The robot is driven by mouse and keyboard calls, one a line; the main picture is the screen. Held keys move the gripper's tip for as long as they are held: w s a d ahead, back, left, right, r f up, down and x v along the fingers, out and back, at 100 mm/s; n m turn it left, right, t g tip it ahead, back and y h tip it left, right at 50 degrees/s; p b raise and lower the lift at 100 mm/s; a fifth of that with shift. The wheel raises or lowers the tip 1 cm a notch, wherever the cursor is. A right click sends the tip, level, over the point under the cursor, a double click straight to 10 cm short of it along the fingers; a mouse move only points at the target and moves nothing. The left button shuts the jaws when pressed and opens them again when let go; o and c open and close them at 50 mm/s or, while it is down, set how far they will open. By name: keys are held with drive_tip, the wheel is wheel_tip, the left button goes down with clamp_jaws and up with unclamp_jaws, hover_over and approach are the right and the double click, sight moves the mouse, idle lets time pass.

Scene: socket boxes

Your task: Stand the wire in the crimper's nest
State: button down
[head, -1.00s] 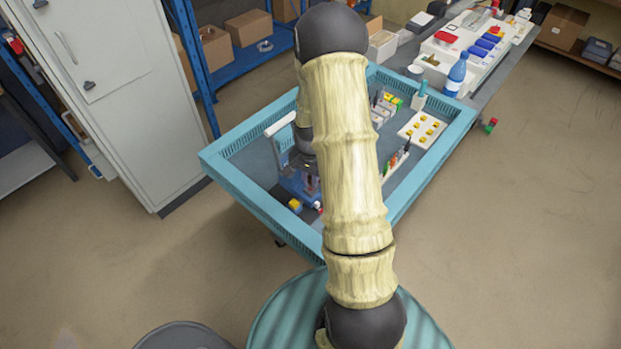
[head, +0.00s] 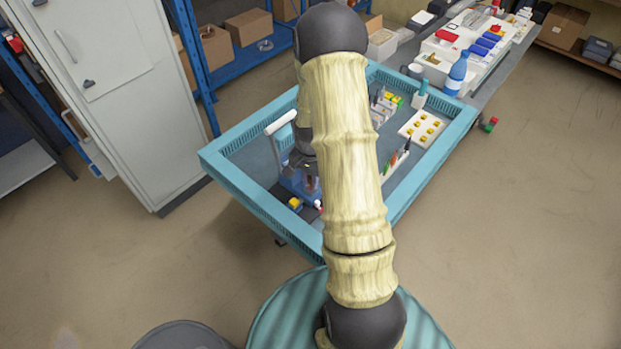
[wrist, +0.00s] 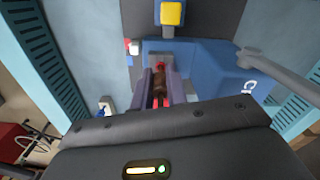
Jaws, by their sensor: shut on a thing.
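The blue crimper (head: 291,182) stands on the cart's near left part, partly behind my arm. Its pale lever handle (head: 280,122) is raised. In the wrist view the blue crimper body (wrist: 210,62) lies just beyond my fingers, with a grey lever (wrist: 278,66) at right. My gripper (wrist: 160,82) is shut on the wire (wrist: 159,90), a thin brown and red piece between the two fingers. The fingers are at the crimper's recess. The wire's far end is hard to make out, and I cannot tell whether it touches the nest.
A white tray of yellow pieces (head: 422,129) and a pen rack (head: 396,163) stand farther right. The cart has a raised teal rim (head: 245,214).

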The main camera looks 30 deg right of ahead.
drive_tip(key=shift+f+b, duration=0.4)
drive_tip(key=shift+f, duration=0.2)
idle(0.3)
drive_tip(key=c, duration=0.9)
unclamp_jaws()
drive_tip(key=shift+r, duration=0.1)
drive_tip(key=shift+r+p, duration=2.9)
drive_tip(key=shift+r, duration=0.75)
